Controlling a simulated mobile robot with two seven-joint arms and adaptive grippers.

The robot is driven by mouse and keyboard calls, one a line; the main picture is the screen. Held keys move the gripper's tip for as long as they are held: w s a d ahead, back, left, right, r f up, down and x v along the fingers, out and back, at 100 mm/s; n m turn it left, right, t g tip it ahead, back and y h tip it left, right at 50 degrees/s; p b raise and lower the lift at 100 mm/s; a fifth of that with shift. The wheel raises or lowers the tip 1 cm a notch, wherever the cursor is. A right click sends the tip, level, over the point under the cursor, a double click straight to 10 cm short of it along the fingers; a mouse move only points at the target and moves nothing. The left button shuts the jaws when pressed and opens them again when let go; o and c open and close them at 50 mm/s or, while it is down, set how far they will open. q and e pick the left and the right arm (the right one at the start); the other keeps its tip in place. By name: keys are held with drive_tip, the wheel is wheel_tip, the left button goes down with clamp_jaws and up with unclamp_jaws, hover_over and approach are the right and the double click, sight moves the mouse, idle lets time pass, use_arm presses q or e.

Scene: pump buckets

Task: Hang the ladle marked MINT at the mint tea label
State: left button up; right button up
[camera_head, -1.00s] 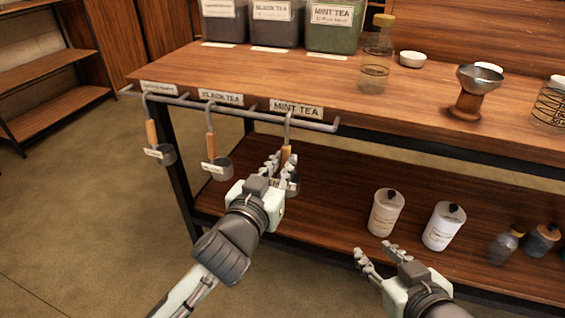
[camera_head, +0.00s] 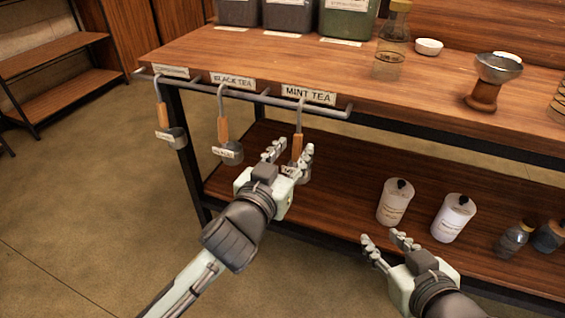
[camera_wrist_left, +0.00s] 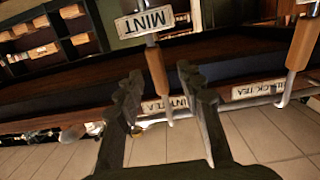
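The ladle marked MINT has a wooden handle (camera_head: 298,146) and a metal hook. It hangs from the rail (camera_head: 325,110) under the mint tea label (camera_head: 309,94). Its cup is mostly hidden behind my left gripper (camera_head: 288,153). In the left wrist view, which is upside down, the ladle's MINT tag (camera_wrist_left: 146,23) and handle (camera_wrist_left: 157,70) show beyond the gap between my left gripper's fingers (camera_wrist_left: 163,92). These fingers are apart, and no grip on the ladle shows. My right gripper (camera_head: 388,240) is open and empty in front of the lower shelf.
Two other ladles hang on the rail to the left, one (camera_head: 223,130) under the black tea label (camera_head: 233,82). White canisters (camera_head: 395,203) and bottles (camera_head: 514,240) stand on the lower shelf.

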use_arm(q)
drive_tip(key=v, duration=1.1)
